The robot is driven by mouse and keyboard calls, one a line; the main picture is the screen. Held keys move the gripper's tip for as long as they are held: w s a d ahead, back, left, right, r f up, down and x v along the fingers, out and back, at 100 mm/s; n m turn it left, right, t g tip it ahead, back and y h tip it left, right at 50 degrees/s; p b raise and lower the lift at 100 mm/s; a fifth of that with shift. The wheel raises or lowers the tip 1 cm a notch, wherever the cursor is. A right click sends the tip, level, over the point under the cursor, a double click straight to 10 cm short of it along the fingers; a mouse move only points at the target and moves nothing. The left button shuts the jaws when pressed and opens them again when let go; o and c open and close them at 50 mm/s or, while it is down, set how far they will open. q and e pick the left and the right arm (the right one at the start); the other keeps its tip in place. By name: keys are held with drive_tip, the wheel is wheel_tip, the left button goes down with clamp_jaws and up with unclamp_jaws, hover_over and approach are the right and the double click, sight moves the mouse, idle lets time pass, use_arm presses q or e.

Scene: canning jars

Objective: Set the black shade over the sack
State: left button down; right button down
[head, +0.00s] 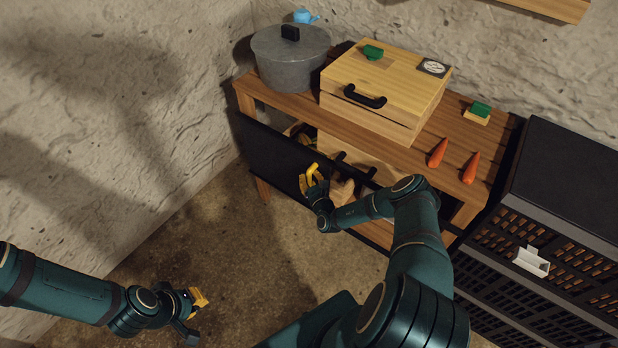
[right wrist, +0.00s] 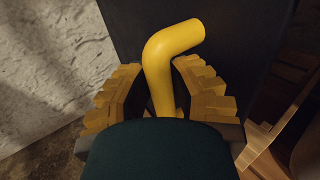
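The black shade (head: 270,150) is a dark flat panel along the front of the wooden table's lower level, and its dark face fills the back of the right wrist view (right wrist: 235,50). A bent yellow handle (right wrist: 165,60) stands in front of the dark face. My right gripper (head: 314,178) has its yellow-padded fingers on both sides of this handle, closed against it, also in the right wrist view (right wrist: 160,95). My left gripper (head: 196,312) hangs low at the left, empty, its fingers apart. I cannot make out the sack for certain; pale shapes behind the panel are partly hidden.
On the wooden table (head: 250,95) stand a grey lidded pot (head: 290,65), a wooden box (head: 375,85) with a black handle, and two carrots (head: 437,153). A black crate stack (head: 560,190) is at the right. The floor (head: 210,235) at front left is clear.

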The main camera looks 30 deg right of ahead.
drive_tip(key=s+d, duration=0.5)
drive_tip(key=s, duration=0.8)
drive_tip(key=s+d+p, duration=0.1)
drive_tip(key=s+d, duration=0.5)
drive_tip(key=s, duration=0.7)
drive_tip(key=s+d+p, duration=0.1)
drive_tip(key=s+d, duration=0.4)
drive_tip(key=s, duration=0.9)
drive_tip(key=shift+d, duration=0.2)
drive_tip(key=shift+w, duration=0.1)
drive_tip(key=c, duration=1.1)
unclamp_jaws()
drive_tip(key=s, duration=0.4)
drive_tip(key=s+a, duration=0.1)
drive_tip(key=s, duration=0.3)
drive_tip(key=s+a, duration=0.1)
drive_tip(key=s, duration=0.2)
drive_tip(key=shift+s+a, duration=0.15)
drive_tip(key=shift+s, duration=0.25)
